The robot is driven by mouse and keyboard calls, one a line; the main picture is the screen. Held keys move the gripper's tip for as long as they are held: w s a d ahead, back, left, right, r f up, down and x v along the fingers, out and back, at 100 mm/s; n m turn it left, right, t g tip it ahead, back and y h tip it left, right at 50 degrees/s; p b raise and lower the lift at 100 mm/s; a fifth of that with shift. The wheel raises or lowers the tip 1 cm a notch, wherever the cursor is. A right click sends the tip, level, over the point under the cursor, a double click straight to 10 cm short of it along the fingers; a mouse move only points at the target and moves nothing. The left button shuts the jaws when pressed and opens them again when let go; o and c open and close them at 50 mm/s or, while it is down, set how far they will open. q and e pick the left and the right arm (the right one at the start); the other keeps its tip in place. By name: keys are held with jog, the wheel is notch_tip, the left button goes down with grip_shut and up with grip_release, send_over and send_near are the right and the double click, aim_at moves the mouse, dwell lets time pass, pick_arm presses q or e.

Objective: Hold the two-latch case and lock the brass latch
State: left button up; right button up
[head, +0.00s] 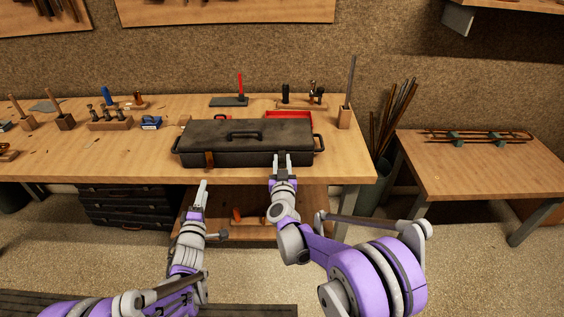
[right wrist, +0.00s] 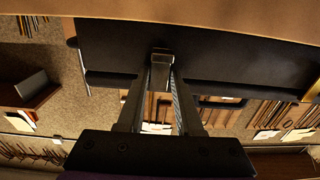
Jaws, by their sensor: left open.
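The black two-latch case (head: 225,143) lies closed on the workbench near its front edge, with a handle on its lid. A brown, brass-toned latch (head: 209,160) shows on the left of its front face. My right gripper (head: 282,157) is at the right of the front face. In the right wrist view, its two fingertips stand on either side of a metallic latch (right wrist: 160,57); I cannot tell whether they grip it. My left gripper (head: 203,187) is open and empty, in front of the bench edge, below and apart from the brass-toned latch.
The workbench (head: 345,170) carries tool blocks on the left, a red tray (head: 290,114) behind the case and a wooden block with a rod (head: 344,118) at right. A bin of rods (head: 380,170) stands between the bench and a side table (head: 480,170).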

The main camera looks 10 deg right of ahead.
grip_shut()
dwell(1.0)
